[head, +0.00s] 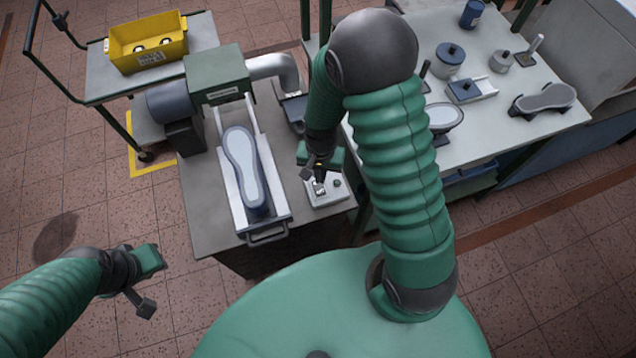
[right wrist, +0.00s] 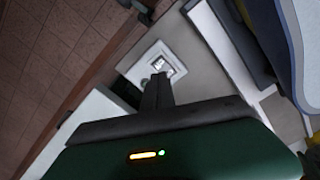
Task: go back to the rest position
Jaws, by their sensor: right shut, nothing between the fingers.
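My right gripper (head: 318,178) is shut and empty. In the head view it hangs over a small white switch box (head: 328,198) at the front right of the machine bench. In the right wrist view the shut fingers (right wrist: 158,88) point at the switch box (right wrist: 135,71); whether they touch it I cannot tell. My left gripper (head: 143,287) is at lower left over the bare floor, away from the bench; its finger gap does not show clearly.
A shoe last (head: 242,168) lies sole up on a slide (head: 276,212) before the green machine (head: 217,74). A yellow bin (head: 147,57) stands on a cart at the back left. The right table (head: 490,128) holds a pot (head: 449,60) and another last (head: 545,98). Floor at left is free.

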